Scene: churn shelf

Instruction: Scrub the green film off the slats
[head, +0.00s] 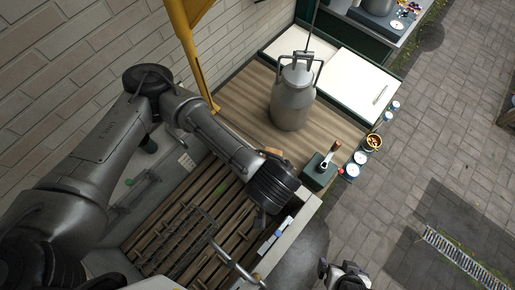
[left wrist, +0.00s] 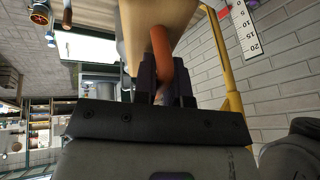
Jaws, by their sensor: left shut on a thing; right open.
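The wooden slats (head: 165,238) lie in a grey basin at the lower left of the head view. A small green patch (head: 221,189) shows among them; how far the film spreads is hard to tell. My left gripper (left wrist: 166,82) is shut on an orange handle (left wrist: 163,50) joined to a broad tan piece (left wrist: 190,14), which looks like a brush. In the head view, my left wrist hides those jaws over the basin's right end. My right gripper (head: 345,274) is open at the bottom edge, right of the basin, with no object visible in it.
A metal churn (head: 292,98) stands on the wooden top behind the basin. A green box with a crank (head: 319,172) and several small pots (head: 352,170) line the right edge. A yellow post (head: 195,60) rises by the brick wall. Open paving lies right.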

